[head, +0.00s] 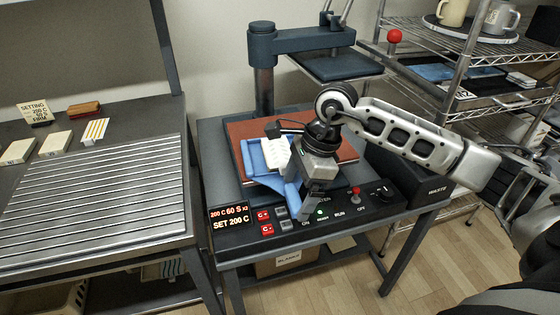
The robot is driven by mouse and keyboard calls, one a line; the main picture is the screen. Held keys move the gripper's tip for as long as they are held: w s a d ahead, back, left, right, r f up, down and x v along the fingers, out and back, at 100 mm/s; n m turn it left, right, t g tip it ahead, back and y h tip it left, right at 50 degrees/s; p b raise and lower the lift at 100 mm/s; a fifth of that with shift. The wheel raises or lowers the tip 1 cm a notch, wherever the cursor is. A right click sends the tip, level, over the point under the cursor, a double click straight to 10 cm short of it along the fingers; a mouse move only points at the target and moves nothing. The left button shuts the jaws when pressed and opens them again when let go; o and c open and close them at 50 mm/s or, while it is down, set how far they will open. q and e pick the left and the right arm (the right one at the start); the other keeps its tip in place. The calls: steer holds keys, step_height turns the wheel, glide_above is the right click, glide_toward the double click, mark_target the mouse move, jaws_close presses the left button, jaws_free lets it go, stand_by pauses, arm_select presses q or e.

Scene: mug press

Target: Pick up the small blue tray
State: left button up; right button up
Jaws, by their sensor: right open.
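The small blue tray (252,157) lies on the reddish-brown pad of the press, left of my right gripper. A white ridged item (276,153) lies in it. My right gripper (307,207) is open and points down at the front edge of the press, over the tray's right front part. The gripper and wrist hide part of the tray, and I cannot tell whether the fingers touch it. My left gripper is not in view.
The press's raised upper plate (340,66) hangs behind my right arm. The control panel (345,208) runs along the front. A black waste bin (415,175) stands right, a slatted metal table (95,195) left, and a wire shelf with mugs (498,18) back right.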

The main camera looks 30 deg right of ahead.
steer(key=shift+a+f, duration=0.15)
steer(key=shift+f, duration=0.4)
steer(key=c, duration=0.9)
steer(key=shift+w+r, duration=0.1)
steer(key=shift+r, duration=0.1)
